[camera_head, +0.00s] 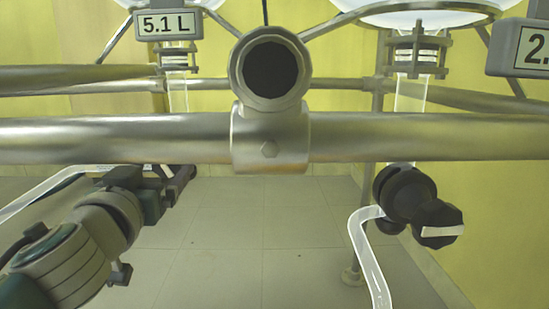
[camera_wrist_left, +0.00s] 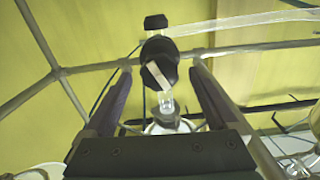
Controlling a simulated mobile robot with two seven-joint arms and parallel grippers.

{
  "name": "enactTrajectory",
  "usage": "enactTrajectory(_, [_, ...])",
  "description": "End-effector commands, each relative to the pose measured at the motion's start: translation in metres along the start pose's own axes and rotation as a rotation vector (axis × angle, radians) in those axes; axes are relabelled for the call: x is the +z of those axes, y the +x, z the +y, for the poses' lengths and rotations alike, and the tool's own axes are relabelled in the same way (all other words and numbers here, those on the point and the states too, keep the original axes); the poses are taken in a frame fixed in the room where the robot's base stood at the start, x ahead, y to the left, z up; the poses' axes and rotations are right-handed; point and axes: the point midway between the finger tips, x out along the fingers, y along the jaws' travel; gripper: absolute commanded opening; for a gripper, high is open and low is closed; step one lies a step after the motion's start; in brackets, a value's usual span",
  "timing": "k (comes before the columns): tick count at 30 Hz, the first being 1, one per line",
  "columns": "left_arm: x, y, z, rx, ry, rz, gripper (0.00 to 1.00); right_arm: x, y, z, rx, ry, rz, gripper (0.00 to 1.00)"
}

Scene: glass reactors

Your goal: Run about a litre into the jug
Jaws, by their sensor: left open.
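My left gripper (camera_head: 172,186) reaches up from the lower left, below the rail and in front of the left reactor's outlet. In the left wrist view my open gripper (camera_wrist_left: 161,68) has one finger on each side of a black valve knob (camera_wrist_left: 158,76) with a slanted white mark. The knob lies between or just beyond the fingertips; I cannot tell if they touch it. In the head view the arm hides that valve. A clear outlet tube (camera_head: 38,192) runs left from it. The left display (camera_head: 167,24) reads 5.1 L. The jug and right gripper are not visible.
A thick metal rail (camera_head: 400,138) with a clamp (camera_head: 270,138) crosses in front. A second valve knob (camera_head: 438,225) with its own outlet tube (camera_head: 368,255) hangs at right. Its display (camera_head: 520,46) is cut off after "2.". Tiled floor (camera_head: 255,240) lies below.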

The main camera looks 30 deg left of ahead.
Motion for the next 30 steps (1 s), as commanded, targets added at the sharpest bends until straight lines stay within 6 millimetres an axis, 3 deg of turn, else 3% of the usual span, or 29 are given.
enactTrajectory(6, [0.000, 0.028, 0.000, 0.001, 0.001, 0.001, 0.92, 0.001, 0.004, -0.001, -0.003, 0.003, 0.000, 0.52])
enactTrajectory(16, [0.000, 0.033, 0.000, 0.000, -0.001, -0.001, 0.92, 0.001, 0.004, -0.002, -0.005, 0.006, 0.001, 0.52])
enactTrajectory(30, [0.000, 0.032, 0.000, 0.000, -0.001, -0.001, 0.40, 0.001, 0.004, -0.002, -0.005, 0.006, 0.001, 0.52])
